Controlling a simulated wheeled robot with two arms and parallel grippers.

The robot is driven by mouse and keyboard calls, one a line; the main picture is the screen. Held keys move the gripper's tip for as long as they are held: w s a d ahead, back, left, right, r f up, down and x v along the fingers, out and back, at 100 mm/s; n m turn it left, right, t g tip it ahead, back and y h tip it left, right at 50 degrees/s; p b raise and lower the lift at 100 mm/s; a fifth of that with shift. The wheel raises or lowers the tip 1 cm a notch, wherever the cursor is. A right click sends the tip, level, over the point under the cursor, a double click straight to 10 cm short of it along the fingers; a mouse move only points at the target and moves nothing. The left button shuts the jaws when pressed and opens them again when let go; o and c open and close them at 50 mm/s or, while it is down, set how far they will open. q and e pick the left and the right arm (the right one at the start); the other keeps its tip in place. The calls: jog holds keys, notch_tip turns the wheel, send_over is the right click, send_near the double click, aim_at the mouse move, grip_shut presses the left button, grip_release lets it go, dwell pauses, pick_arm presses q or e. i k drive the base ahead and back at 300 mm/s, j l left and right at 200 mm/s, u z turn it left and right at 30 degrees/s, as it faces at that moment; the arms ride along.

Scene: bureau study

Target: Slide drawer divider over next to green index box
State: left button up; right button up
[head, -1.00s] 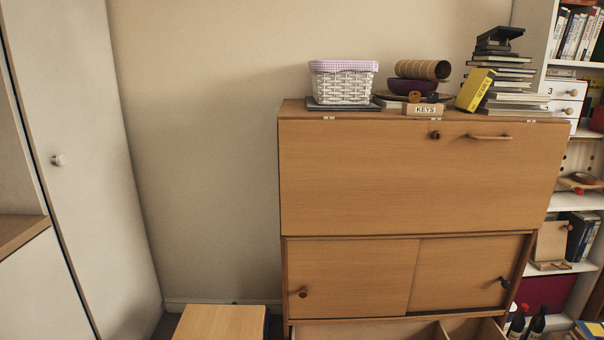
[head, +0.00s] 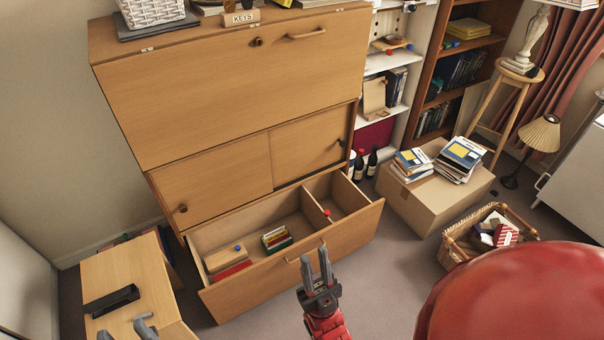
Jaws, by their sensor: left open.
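The bottom drawer (head: 300,277) of the wooden bureau is pulled open. A thin wooden divider (head: 314,208) crosses it towards the right, with a red knob (head: 327,212) by it. The green index box (head: 278,246), with coloured cards on top, stands in the wide compartment left of the divider, with bare drawer floor between them. My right gripper (head: 315,256) points up in front of the drawer's front panel, its fingers slightly apart and empty. My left gripper (head: 125,325) is at the lower left edge, open, over the small wooden table; its arm is mostly out of frame.
A wood-topped red box (head: 228,262) with a blue knob sits at the drawer's left end. A black object (head: 112,300) lies on the small wooden table (head: 130,268). A cardboard box (head: 425,200) with books and a wicker basket (head: 455,245) stand to the right.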

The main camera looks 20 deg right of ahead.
aim_at(319, 219)
jog(key=l+z, duration=0.15)
jog(key=z, duration=0.65)
jog(key=i+j, duration=0.05)
